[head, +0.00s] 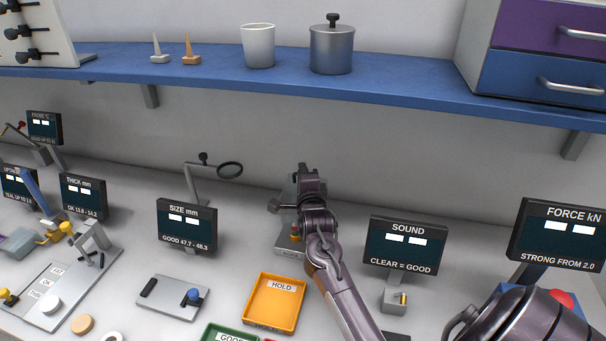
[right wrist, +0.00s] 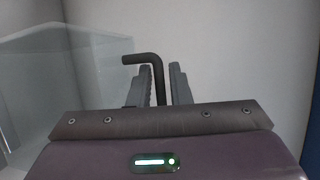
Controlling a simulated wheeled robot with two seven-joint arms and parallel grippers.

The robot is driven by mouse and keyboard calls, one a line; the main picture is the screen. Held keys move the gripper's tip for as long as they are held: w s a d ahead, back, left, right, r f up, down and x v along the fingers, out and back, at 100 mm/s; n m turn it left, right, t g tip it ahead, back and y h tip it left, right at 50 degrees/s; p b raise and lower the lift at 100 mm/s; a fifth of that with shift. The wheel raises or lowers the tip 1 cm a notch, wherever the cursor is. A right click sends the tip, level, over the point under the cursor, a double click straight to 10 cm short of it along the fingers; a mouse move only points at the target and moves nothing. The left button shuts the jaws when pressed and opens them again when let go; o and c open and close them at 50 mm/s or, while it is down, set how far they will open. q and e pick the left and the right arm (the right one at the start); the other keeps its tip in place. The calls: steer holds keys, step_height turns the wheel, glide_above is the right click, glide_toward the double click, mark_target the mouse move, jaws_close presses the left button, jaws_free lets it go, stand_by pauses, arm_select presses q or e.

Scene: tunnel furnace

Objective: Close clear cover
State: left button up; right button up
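The clear cover (right wrist: 80,75) is a see-through box shape at the left of the right wrist view. A black L-shaped handle (right wrist: 145,58) stands beside it, its bent end pointing left toward the cover. My right gripper (right wrist: 165,75) is open, with the handle's upright rod between its fingers, nearer the left finger; a gap shows on the right. In the head view my right gripper (head: 305,170) is over a grey station (head: 289,247) at the back of the bench and hides much of it. My left gripper is not in view.
A sound display (head: 405,245) stands right of my right forearm and a size display (head: 187,226) to the left. An orange hold tray (head: 275,327) lies in front. A blue shelf (head: 200,85) with a cup and a lidded pot runs above.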

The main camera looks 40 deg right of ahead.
jaws_close()
